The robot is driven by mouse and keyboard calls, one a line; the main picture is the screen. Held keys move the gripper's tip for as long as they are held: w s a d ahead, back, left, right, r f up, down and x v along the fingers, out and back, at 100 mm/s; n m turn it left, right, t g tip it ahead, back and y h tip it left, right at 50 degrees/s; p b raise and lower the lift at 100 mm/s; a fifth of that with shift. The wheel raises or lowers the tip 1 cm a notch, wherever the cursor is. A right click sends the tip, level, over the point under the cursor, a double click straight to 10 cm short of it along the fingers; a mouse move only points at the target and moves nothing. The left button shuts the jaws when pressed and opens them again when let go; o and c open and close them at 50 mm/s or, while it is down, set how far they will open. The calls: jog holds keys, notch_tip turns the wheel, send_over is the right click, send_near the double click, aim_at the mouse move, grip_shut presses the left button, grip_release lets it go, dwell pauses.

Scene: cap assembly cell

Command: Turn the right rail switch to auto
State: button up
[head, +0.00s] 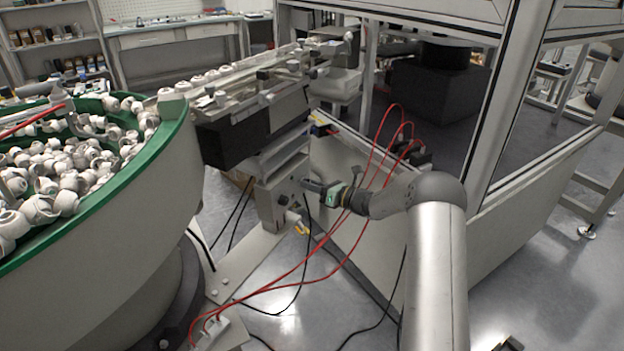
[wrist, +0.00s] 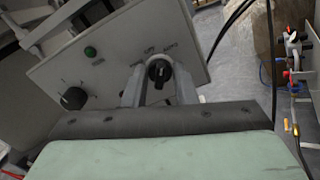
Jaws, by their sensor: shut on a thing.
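A grey control panel (wrist: 110,75) fills the upper left of the wrist view and appears tilted there. It carries a black rotary switch (wrist: 159,71) on its right and another black knob (wrist: 73,98) on its left. My gripper (wrist: 160,85) has one finger on each side of the right switch and is shut on it. The switch's grip bar looks roughly upright in the wrist view. The small labels around it are too blurred to read. In the head view my gripper (head: 306,186) reaches the panel (head: 283,192) below the rail; the switch is hidden there.
A green indicator (wrist: 90,51) sits on the panel. The feeder bowl (head: 130,180) with many white caps stands left. The rail (head: 250,85) runs above the panel. A framed enclosure (head: 490,120) stands right.

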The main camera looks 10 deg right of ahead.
jog(key=shift+m+p, duration=0.8)
jog(key=shift+m, duration=0.3)
jog(key=shift+f, duration=0.1)
jog(key=o, duration=1)
jog(key=v, duration=1.7)
jog(key=shift+s+d, duration=0.2)
